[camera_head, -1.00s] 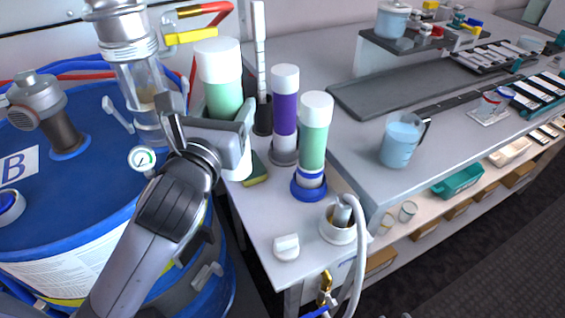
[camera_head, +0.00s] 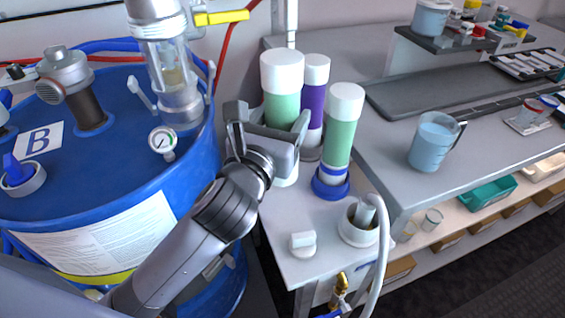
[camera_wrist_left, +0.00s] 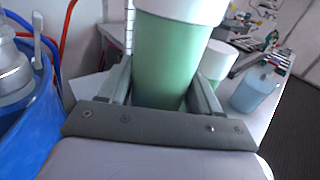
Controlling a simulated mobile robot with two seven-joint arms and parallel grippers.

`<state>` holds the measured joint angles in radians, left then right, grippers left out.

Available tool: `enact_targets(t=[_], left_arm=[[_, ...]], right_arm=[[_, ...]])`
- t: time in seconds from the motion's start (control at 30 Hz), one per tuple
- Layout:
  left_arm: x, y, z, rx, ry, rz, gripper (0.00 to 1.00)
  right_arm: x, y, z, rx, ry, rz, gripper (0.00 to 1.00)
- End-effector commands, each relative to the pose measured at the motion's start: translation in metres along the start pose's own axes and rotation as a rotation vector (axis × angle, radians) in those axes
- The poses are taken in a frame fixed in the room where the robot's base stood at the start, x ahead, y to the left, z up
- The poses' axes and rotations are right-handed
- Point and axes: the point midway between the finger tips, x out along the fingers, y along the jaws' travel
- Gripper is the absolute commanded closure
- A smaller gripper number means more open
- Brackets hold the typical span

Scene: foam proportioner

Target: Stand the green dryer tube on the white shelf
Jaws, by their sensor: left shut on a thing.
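My left gripper (camera_head: 272,138) is shut around a green tube with a white cap (camera_head: 283,105), held upright. In the left wrist view the tube (camera_wrist_left: 165,60) stands between the fingers, and its lower end is hidden by the gripper. A second green tube with a white cap (camera_head: 340,142) stands in a blue base, to the right of the held one. The pale shelf surface (camera_head: 277,216) lies below the held tube. I cannot tell whether the tube touches it. My right gripper is not in view.
A purple tube (camera_head: 317,105) stands close behind the held one. A white holder with a hose (camera_head: 359,226) and a small white block (camera_head: 302,243) occupy the front. A blue drum (camera_head: 110,175) stands left. The grey bench (camera_head: 400,190) with a blue-filled beaker (camera_head: 433,145) is right.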

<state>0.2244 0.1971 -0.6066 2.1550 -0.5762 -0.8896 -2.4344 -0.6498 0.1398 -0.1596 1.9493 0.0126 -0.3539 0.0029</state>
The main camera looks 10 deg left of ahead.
Motion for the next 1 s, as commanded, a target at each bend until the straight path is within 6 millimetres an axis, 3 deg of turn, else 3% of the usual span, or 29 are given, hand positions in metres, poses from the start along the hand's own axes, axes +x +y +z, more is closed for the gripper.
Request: enact_targets(t=[0.03, 0.1, 0.37, 0.6, 1.0], left_arm=[[0.0, 0.0, -0.017, 0.0, 0.002, 0.001, 0.83], [0.0, 0.0, -0.029, -0.002, 0.0, 0.001, 0.83], [0.0, 0.0, -0.053, 0.0, -0.003, 0.001, 0.83], [0.0, 0.0, -0.087, -0.001, -0.003, 0.001, 0.83], [0.0, 0.0, -0.091, 0.001, -0.005, -0.001, 0.83]], right_arm=[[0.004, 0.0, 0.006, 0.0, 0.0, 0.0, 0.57], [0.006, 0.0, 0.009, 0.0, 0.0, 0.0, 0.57], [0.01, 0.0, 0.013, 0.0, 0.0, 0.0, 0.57], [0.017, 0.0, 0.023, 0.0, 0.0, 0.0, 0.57], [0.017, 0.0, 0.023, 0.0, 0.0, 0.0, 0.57]])
